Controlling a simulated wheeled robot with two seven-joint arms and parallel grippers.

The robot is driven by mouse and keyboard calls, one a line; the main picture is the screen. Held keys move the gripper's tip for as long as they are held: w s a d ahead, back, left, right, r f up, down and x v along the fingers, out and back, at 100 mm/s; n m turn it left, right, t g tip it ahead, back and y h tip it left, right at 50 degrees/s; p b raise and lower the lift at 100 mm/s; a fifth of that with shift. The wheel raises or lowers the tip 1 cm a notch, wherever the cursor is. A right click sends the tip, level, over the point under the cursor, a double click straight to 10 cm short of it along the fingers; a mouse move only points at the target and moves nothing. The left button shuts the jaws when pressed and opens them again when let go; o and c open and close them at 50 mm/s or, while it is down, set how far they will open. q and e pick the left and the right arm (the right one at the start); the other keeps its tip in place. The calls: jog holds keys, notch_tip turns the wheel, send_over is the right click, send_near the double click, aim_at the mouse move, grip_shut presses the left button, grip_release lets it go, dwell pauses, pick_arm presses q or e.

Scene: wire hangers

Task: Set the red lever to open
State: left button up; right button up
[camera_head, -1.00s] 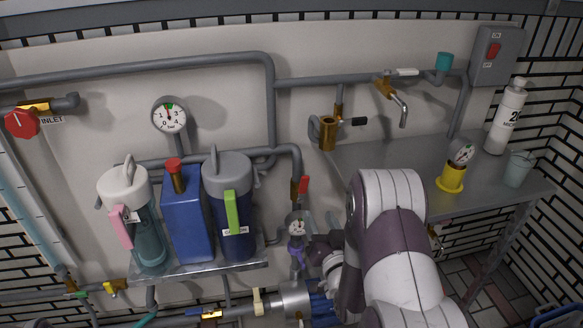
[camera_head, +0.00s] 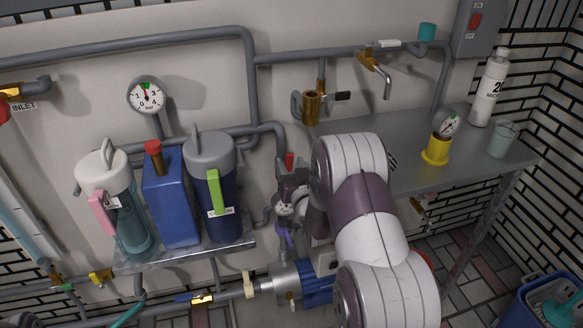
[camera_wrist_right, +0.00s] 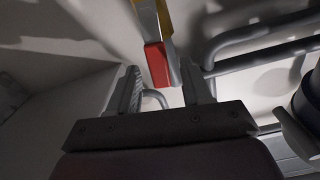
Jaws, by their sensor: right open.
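The red lever (camera_head: 289,160) shows as a small red tip on the vertical pipe right of the shelf; the rest of it is hidden behind my right gripper (camera_head: 287,178). In the right wrist view the red lever (camera_wrist_right: 157,64) hangs below a yellow brass part (camera_wrist_right: 151,18). My right gripper (camera_wrist_right: 162,80) is open, with the lever's red end between its two fingers in that picture; I cannot tell whether either finger touches it.
A shelf (camera_head: 190,255) with two flasks and a blue canister (camera_head: 172,205) stands left of the gripper. A gauge (camera_head: 283,208) and a blue pump (camera_head: 316,284) sit below it. A grey table (camera_head: 400,175) is at the right.

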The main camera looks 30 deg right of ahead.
grip_shut()
jog(key=shift+w+a+n, duration=0.1)
jog(key=shift+a+n, duration=0.35)
jog(key=shift+n, duration=0.55)
grip_release()
jog(key=p+v, duration=0.2)
jog(key=v, duration=1)
jog(key=shift+s, duration=0.35)
jog(key=shift+a, duration=0.1)
